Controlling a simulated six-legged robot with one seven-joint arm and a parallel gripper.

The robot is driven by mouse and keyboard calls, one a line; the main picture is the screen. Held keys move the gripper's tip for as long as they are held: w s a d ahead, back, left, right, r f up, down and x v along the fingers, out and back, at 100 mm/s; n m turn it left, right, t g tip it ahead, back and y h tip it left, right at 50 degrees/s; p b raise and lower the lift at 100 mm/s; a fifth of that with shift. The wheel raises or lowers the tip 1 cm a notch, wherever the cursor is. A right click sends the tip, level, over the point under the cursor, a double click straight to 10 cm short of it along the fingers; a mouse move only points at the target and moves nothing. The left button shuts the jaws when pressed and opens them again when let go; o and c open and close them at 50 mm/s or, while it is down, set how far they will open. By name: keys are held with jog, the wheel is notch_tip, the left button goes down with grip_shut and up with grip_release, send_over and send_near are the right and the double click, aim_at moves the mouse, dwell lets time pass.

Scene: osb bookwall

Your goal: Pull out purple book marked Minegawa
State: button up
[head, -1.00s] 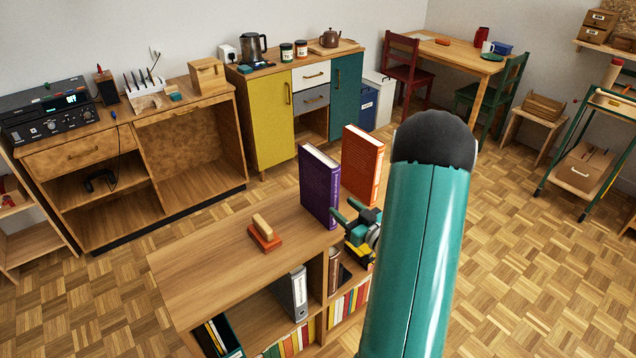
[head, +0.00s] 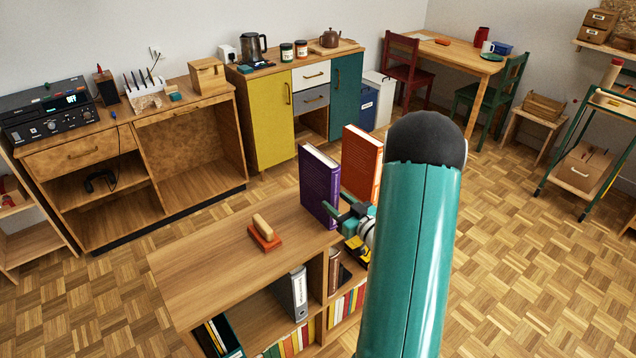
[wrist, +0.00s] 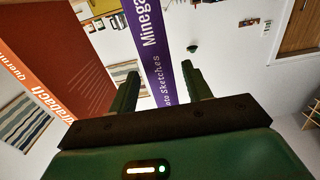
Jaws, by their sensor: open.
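The purple book marked Minegawa (head: 319,186) stands upright on top of the low bookcase, next to an orange book (head: 361,165). In the wrist view its purple spine (wrist: 152,35) shows "Minega" and "to Sketches". My gripper (head: 340,208) is open at the lower part of the purple book's spine side. In the wrist view my gripper (wrist: 158,72) has one finger on each side of the spine. I cannot tell whether the fingers touch it. The orange book (wrist: 50,50) fills the left of the wrist view, outside the fingers.
The low bookcase top (head: 215,265) is mostly bare, with a wooden-handled block (head: 264,233) left of the purple book. The bookcase's shelves hold a grey binder (head: 294,292) and several books. Cabinets stand behind, across open parquet floor.

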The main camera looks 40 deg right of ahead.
jog(key=shift+w+a, duration=0.1)
jog(key=shift+w, duration=0.95)
jog(key=shift+w, duration=0.1)
jog(key=shift+c, duration=0.2)
jog(key=shift+r, duration=0.1)
grip_shut()
jog(key=shift+s, duration=1.6)
jog(key=shift+o, duration=0.7)
grip_release()
jog(key=shift+c, duration=0.5)
